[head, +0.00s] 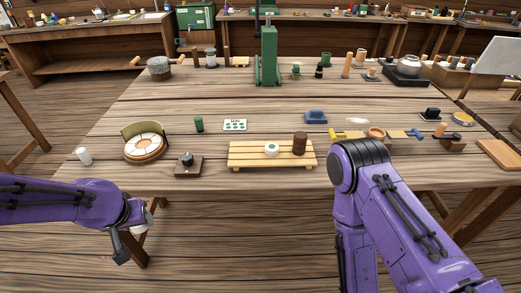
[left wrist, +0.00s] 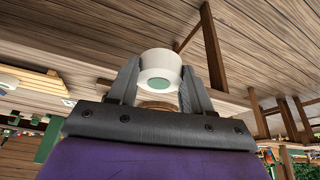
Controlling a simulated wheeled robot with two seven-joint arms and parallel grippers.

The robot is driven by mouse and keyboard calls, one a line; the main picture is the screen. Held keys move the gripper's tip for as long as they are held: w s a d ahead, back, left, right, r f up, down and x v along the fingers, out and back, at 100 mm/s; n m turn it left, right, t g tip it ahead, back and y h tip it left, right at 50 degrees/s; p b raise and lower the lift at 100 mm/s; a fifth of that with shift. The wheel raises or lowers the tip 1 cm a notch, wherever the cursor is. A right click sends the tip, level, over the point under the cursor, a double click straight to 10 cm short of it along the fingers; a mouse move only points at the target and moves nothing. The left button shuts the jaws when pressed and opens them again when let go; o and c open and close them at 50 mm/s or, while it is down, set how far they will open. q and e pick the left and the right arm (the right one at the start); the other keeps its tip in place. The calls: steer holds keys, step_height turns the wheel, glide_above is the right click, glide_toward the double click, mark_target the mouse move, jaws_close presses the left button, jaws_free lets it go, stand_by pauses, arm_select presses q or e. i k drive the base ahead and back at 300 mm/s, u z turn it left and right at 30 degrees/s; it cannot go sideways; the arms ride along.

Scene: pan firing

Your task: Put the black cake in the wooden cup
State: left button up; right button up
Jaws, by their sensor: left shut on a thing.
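My left gripper (head: 122,252) hangs in front of the table's near left edge. In the left wrist view its two grey fingers (left wrist: 160,85) are shut on a white cylindrical piece (left wrist: 160,66) with a dull green round face. A dark round lump, perhaps the black cake (head: 187,158), sits on a small wooden block near the front edge, up and right of this gripper. A brown cylinder, perhaps the wooden cup (head: 299,143), stands upright at the right end of a slatted rack. My right arm comes in at the right; its gripper is out of view.
The slatted rack (head: 245,160) also carries a white piece with a green top (head: 271,149). A round divided tray (head: 145,148) and a small white cylinder (head: 84,156) stand at the left. A green press (head: 268,58) stands further back. The middle tabletop is mostly clear.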

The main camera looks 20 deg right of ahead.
mark_target(376, 134)
steer(key=k, duration=0.45)
steer(key=z, duration=0.85)
steer(key=i, duration=1.1)
steer(key=u, duration=0.05)
